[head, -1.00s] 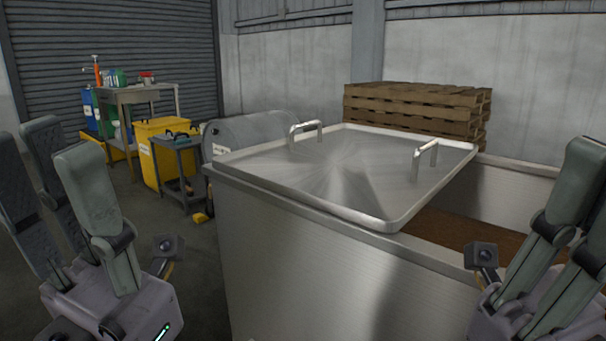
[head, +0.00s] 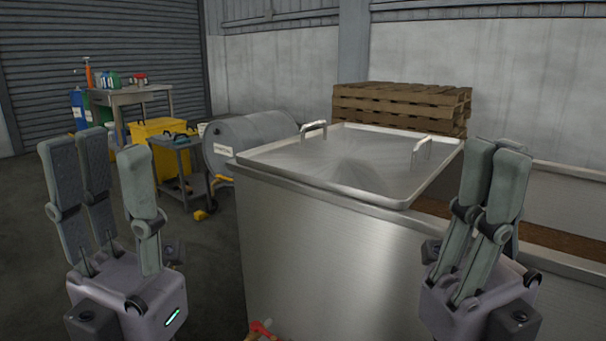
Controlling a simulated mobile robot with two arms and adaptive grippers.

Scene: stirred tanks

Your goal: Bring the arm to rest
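My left gripper (head: 106,150) is at the left of the head view with its fingers pointing up. A gap shows between two of its fingers and the third, so it is open, and nothing is in it. My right gripper (head: 492,150) is upright at the right, in front of the tank's near wall in the picture. Its fingers overlap from this angle, so its opening is unclear; I see no object in it. The steel tank (head: 320,250) stands ahead. Its lid (head: 350,162), with two handles, lies over the left part, leaving the right part open with brown contents (head: 565,243).
A grey drum (head: 250,135) lies left of the tank. Stacked pallets (head: 400,105) are behind the tank. A partly cut-off red object (head: 262,330) is low at the tank's front.

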